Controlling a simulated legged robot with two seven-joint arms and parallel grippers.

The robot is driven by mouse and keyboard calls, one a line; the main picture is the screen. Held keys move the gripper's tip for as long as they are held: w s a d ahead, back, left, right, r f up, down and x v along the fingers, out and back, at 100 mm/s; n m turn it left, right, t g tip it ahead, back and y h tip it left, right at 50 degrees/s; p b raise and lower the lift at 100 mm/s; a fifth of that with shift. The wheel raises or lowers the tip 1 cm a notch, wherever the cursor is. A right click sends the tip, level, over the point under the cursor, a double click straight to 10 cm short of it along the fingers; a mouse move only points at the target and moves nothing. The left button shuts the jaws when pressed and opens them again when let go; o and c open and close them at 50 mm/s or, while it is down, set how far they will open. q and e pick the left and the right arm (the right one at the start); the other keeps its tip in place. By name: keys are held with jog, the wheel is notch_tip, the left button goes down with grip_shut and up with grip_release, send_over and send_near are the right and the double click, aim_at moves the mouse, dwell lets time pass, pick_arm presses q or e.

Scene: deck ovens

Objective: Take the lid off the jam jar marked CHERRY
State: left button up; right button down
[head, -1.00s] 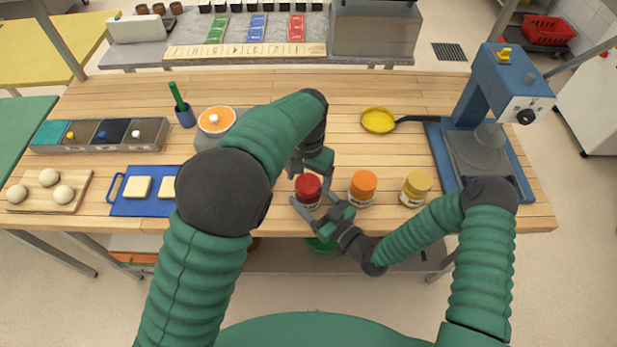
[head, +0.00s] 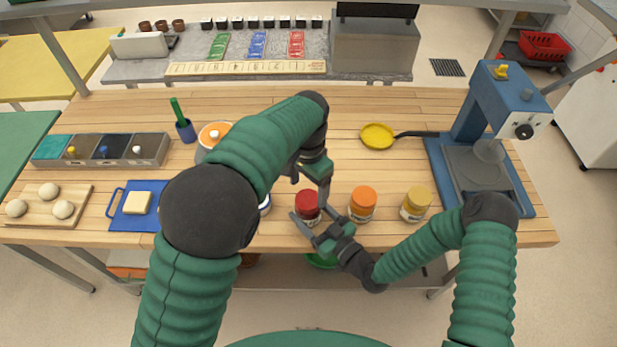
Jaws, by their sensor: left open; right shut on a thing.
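A jam jar with a red lid (head: 307,200) stands near the table's front edge; its label is too small to read. My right gripper (head: 316,222) is shut on the jar's body from the front right. My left gripper (head: 311,184) is open just behind and above the red lid, its fingers pointing toward it; I cannot tell whether they touch it. The lid appears to be on the jar. A jar with an orange lid (head: 362,201) and a jar with a yellow lid (head: 417,201) stand to the right.
A yellow pan (head: 377,136) and a blue press-like machine (head: 474,130) stand at the right. A pot with an orange top (head: 213,133) is partly behind my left arm. A blue board (head: 133,213) and a grey compartment box (head: 145,151) lie left. The table's middle back is clear.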

aim_at(308, 199)
pick_arm(q)
notch_tip(308, 199, down, 4)
jog(key=shift+r, duration=0.2)
jog(key=c, duration=1.4)
jog(key=n, duration=0.3)
jog(key=shift+c, duration=0.4)
jog(key=o, duration=1.5)
jog(key=shift+o, duration=0.2)
jog(key=shift+r, duration=0.1)
